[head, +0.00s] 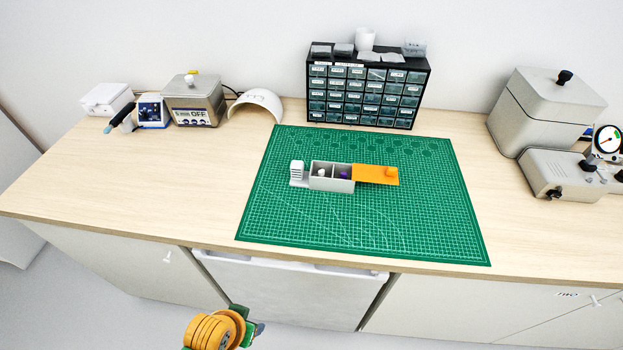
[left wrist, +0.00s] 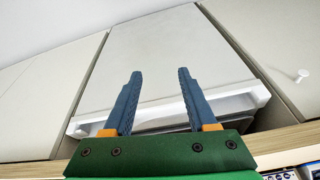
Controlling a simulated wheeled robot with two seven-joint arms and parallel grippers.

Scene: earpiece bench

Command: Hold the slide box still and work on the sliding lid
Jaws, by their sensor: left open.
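The grey slide box (head: 331,178) sits on the green cutting mat (head: 300,220), with a ribbed light-grey end block at its left. Its orange sliding lid (head: 375,174) with a small knob is drawn out to the right, leaving the compartments uncovered. A white piece (head: 321,172) lies in the left compartment and a dark purple piece (head: 345,174) in the right one. My left gripper shows in the left wrist view (left wrist: 158,100), open and empty, facing the cabinet front. In the head view my left arm is low, in front of the bench, away from the box. My right gripper is not seen.
A black drawer cabinet (head: 366,92) stands behind the mat. Grey machines (head: 550,110) stand at the right. A small heater unit (head: 193,101) and a white curved shell (head: 258,103) are at the back left. The mat around the box is clear.

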